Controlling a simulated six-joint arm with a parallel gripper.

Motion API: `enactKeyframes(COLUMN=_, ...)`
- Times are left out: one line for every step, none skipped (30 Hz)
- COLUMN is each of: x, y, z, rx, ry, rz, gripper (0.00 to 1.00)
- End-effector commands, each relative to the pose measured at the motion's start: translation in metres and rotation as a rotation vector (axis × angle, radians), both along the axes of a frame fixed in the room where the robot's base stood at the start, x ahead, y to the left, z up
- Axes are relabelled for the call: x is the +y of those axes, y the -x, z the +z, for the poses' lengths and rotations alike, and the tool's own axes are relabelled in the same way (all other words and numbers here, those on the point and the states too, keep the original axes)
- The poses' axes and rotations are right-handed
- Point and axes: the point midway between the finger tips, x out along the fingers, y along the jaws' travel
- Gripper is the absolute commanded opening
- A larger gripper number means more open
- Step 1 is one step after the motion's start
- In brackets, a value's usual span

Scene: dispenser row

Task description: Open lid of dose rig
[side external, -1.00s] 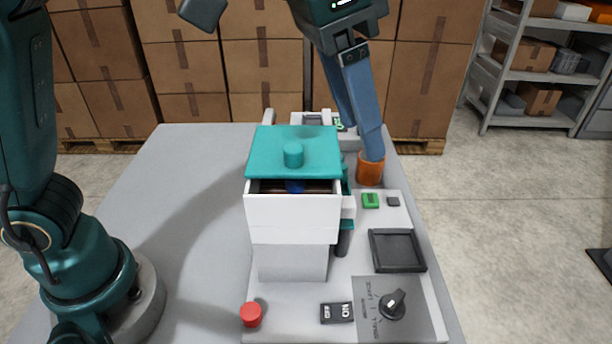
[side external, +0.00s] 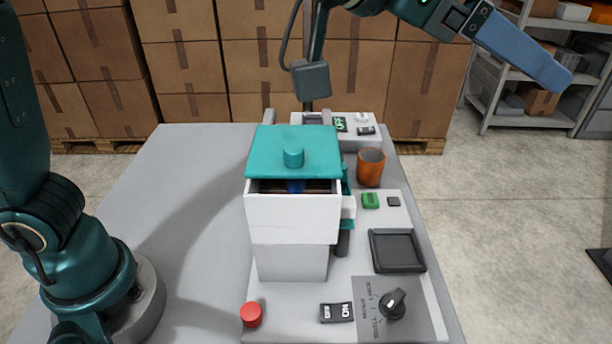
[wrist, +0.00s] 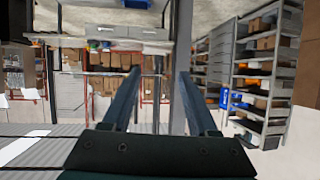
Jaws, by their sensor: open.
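The dose rig (side external: 291,217) is a white box on a pale base, in the middle of the side external view. Its teal lid (side external: 270,148) with a round teal knob (side external: 293,158) lies over the top. A dark gap with something blue inside shows below the lid's front edge. My gripper (side external: 562,80) is high at the upper right of the side view, well away from the lid, with its fingers pointing right. In the wrist view my gripper (wrist: 160,72) has its two fingers apart with nothing between them.
An orange cup (side external: 370,168) stands right of the rig. The panel holds a green button (side external: 370,201), a dark tray (side external: 397,251), a rotary knob (side external: 393,303), an on/off switch (side external: 337,313) and a red button (side external: 251,314). The table's left side is clear.

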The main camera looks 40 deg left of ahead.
Motion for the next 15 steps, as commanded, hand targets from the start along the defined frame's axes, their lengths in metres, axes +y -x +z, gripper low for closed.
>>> enactKeyframes(x=-0.001, y=-0.002, z=0.004, rx=-0.024, ry=0.016, rz=-0.001, gripper=0.59)
enactKeyframes(x=-0.002, y=-0.003, z=0.006, rx=-0.039, ry=0.025, rz=-0.001, gripper=0.59)
enactKeyframes(x=-0.003, y=-0.005, z=0.009, rx=-0.055, ry=0.036, rz=-0.002, gripper=0.59)
enactKeyframes(x=-0.004, y=-0.005, z=0.012, rx=-0.066, ry=0.043, rz=-0.002, gripper=0.59)
enactKeyframes(x=-0.005, y=-0.006, z=0.014, rx=-0.077, ry=0.052, rz=-0.002, gripper=0.59)
enactKeyframes(x=-0.005, y=-0.007, z=0.017, rx=-0.089, ry=0.059, rz=-0.002, gripper=0.59)
enactKeyframes(x=-0.005, y=-0.008, z=0.019, rx=-0.097, ry=0.064, rz=-0.002, gripper=0.59)
enactKeyframes(x=-0.006, y=-0.008, z=0.020, rx=-0.104, ry=0.068, rz=-0.003, gripper=0.59)
enactKeyframes(x=-0.006, y=-0.008, z=0.022, rx=-0.109, ry=0.071, rz=-0.002, gripper=0.59)
enactKeyframes(x=-0.006, y=-0.009, z=0.022, rx=-0.113, ry=0.073, rz=-0.003, gripper=0.59)
enactKeyframes(x=-0.006, y=-0.009, z=0.023, rx=-0.114, ry=0.074, rz=-0.003, gripper=0.59)
enactKeyframes(x=-0.006, y=-0.009, z=0.023, rx=-0.116, ry=0.076, rz=-0.003, gripper=0.59)
enactKeyframes(x=-0.006, y=-0.009, z=0.023, rx=-0.117, ry=0.076, rz=-0.003, gripper=0.59)
enactKeyframes(x=-0.006, y=-0.009, z=0.023, rx=-0.117, ry=0.076, rz=-0.003, gripper=0.59)
enactKeyframes(x=-0.006, y=-0.009, z=0.023, rx=-0.117, ry=0.076, rz=-0.003, gripper=0.59)
